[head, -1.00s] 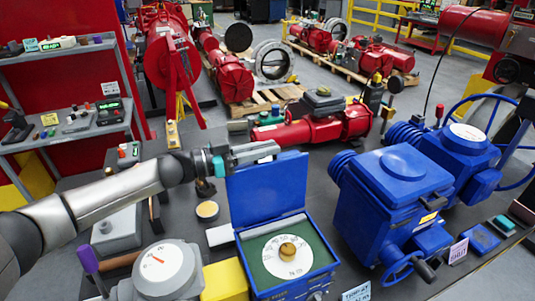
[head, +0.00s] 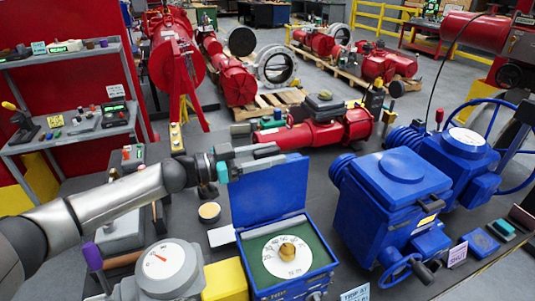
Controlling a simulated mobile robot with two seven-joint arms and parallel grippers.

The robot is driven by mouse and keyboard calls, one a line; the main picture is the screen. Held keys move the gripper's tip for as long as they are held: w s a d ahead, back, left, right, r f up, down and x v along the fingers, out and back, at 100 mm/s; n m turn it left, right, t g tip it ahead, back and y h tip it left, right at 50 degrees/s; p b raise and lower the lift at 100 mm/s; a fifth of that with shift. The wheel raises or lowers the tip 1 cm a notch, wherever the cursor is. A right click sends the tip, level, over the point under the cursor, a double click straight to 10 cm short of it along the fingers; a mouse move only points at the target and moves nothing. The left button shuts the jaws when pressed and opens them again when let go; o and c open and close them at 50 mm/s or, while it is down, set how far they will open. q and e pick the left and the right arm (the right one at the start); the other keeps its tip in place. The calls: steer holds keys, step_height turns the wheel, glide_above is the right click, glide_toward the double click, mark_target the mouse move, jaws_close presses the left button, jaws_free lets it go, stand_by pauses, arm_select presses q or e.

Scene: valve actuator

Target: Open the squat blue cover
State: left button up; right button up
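The squat blue cover (head: 268,195) stands raised, close to upright, at the back of a low blue box (head: 331,264). Inside the box a white dial with a brass knob (head: 287,252) on a green plate is exposed. My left gripper (head: 280,156) is just behind the cover's upper edge, at its top left. Its two fingers show apart with nothing seen between them. The cover hides part of the space by the lower finger, so I cannot tell whether they touch. My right gripper is not in view.
A large blue actuator (head: 390,200) with a handwheel stands to the right. A grey gauge (head: 165,268) and a yellow block (head: 225,280) stand left of the box. A red actuator (head: 318,132) lies behind the cover. A grey shelf (head: 75,138) is at the left.

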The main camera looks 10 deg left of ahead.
arm_select(q)
steer(key=shift+s+a, duration=0.15)
steer(key=shift+a, duration=0.1)
steer(key=b+v, duration=0.3)
steer(key=v, duration=1.1)
steer(key=shift+s+a, duration=0.2)
steer(key=shift+a, duration=0.1)
